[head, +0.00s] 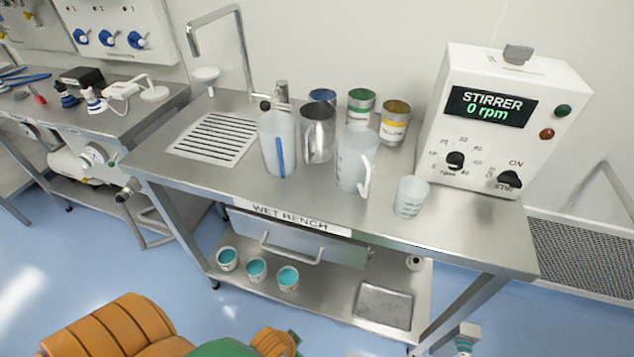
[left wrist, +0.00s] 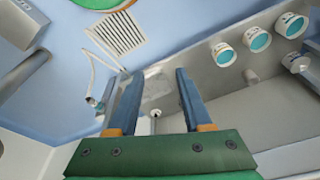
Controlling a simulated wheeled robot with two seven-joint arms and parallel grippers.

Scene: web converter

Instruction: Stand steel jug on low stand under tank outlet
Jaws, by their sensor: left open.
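The steel jug (head: 318,134) stands upright on the wet bench top in the head view, between a clear jug with a blue strip (head: 278,145) and a clear handled jug (head: 356,160). No tank outlet or low stand can be clearly made out. My left gripper (left wrist: 153,73) shows in the left wrist view with its fingers apart and nothing between them. It points toward the bench's lower shelf (left wrist: 220,105), away from the steel jug. My right gripper is in neither view.
Tins with blue, green and yellow tops stand behind the jugs; the yellow one (head: 395,123) is nearest the stirrer box (head: 495,125). A small beaker (head: 411,196) stands near the front edge. The lower shelf holds teal-filled cups (head: 256,269) and a flat tray (head: 384,305).

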